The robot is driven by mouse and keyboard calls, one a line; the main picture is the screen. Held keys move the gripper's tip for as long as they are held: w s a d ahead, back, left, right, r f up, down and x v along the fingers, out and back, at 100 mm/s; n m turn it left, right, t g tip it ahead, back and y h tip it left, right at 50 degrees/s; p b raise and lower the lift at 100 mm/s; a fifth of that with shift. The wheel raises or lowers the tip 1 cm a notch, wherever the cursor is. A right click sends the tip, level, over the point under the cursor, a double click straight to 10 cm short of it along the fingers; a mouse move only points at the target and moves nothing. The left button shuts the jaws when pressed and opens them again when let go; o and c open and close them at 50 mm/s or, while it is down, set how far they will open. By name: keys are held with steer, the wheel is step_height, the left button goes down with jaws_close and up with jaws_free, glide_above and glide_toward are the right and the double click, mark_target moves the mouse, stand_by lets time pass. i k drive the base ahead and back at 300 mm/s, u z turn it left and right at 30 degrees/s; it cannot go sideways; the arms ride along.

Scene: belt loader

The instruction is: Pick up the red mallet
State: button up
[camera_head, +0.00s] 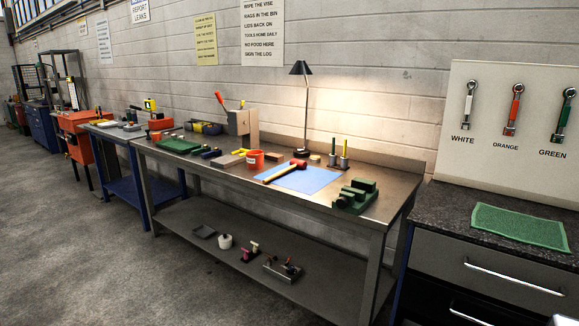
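A mallet with a red head (299,164) and a pale wooden handle (280,173) lies on the steel workbench (350,221). It rests on or across the upper left part of a blue mat (312,181). Its head points right and toward the back, and its handle points left and toward the front. The whole mallet shows, with nothing in front of it. My gripper is not in this view.
A red bucket (256,160) stands left of the mallet, with a black desk lamp (301,69) behind. A green vise-like block (356,196) sits at the right front. Several items lie on the lower shelf (190,219). Open concrete floor (90,250) lies in front.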

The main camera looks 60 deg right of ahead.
mark_target(294, 163)
steer(key=z, duration=0.25)
steer(key=i, duration=1.35)
steer(key=z, duration=0.45)
